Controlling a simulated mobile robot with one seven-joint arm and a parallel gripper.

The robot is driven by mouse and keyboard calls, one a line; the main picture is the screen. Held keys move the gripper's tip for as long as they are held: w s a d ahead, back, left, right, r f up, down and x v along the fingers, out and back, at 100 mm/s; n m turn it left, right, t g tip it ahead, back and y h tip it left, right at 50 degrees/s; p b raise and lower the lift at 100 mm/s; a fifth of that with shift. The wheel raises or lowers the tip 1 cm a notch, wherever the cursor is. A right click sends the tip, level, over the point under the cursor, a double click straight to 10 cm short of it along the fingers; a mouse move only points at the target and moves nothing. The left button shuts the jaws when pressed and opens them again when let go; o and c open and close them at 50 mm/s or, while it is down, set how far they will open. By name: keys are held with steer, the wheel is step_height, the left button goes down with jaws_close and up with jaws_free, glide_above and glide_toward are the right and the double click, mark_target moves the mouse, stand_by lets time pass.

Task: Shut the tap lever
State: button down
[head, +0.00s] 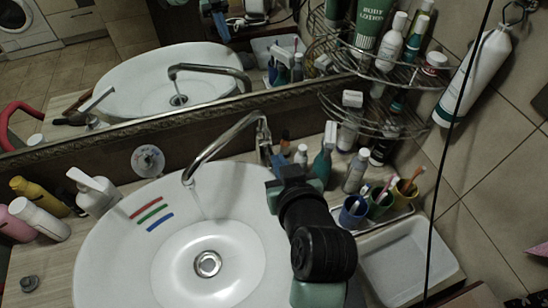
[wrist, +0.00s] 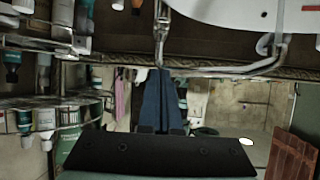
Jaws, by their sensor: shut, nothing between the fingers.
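The chrome tap (head: 225,143) stands at the back of the basin, its spout arching left over the bowl. A thin, faint stream of water (head: 198,203) seems to fall from the spout. The tap's upright part with the lever (head: 263,132) is at the right end of the spout. My gripper (head: 277,165) is shut and empty, just in front of and below that part. In the wrist view my shut fingers (wrist: 161,73) point at the tap's upright part (wrist: 160,28); I cannot tell if they touch it. The lever's exact position is unclear.
The white basin (head: 120,262) lies left of my arm. Bottles and brush cups (head: 354,212) stand close on the right, with a white tray (head: 405,258). A wire rack (head: 372,130) is at back right. The framed mirror (head: 130,130) stands behind the tap. Bottles (head: 95,192) stand at left.

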steer(key=p+x, duration=0.1)
steer(key=x, duration=0.5)
steer(key=shift+w, duration=0.15)
step_height(320, 180, down, 3)
steer(key=shift+f+p, duration=0.1)
steer(key=shift+p, duration=0.2)
steer(key=shift+s+f, duration=0.25)
steer(key=shift+f, duration=0.25)
